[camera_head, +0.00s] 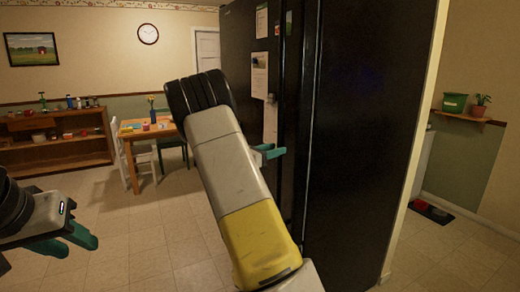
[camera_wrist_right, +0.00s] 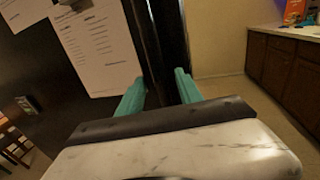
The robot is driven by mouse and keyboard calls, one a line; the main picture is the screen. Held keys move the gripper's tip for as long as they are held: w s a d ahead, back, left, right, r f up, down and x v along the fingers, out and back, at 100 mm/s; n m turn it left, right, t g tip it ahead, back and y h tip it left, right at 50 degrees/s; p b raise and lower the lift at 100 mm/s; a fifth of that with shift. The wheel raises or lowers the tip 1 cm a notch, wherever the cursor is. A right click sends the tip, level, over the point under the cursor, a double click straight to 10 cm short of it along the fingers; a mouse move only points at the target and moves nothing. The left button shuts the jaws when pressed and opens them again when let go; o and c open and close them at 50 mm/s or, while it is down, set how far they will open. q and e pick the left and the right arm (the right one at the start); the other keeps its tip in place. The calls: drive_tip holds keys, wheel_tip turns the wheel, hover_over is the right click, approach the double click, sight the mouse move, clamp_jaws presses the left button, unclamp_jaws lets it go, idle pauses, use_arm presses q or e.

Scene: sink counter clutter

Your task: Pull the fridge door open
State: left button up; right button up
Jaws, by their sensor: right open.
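The black fridge (camera_head: 370,120) stands tall at the centre right in the head view, and its door looks shut. Dark vertical handle bars (camera_wrist_right: 160,40) run down its front in the right wrist view. My right gripper (camera_wrist_right: 158,92) is open, its teal fingers on either side of the bars' lower part as seen there; I cannot tell whether they reach around a bar. In the head view my right arm hides part of the fridge front, and the right gripper (camera_head: 268,152) shows only partly. My left gripper (camera_head: 70,242) is low at the left, away from the fridge.
Papers (camera_head: 260,75) hang on the fridge front. A wooden table (camera_head: 150,130) with chairs and a low shelf (camera_head: 55,150) stand at the back left. A wall shelf with a green pot (camera_head: 455,103) is at the right. Tiled floor (camera_head: 130,235) is clear at the front left.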

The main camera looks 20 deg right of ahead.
drive_tip(key=shift+x, duration=1.45)
clamp_jaws()
idle(0.3)
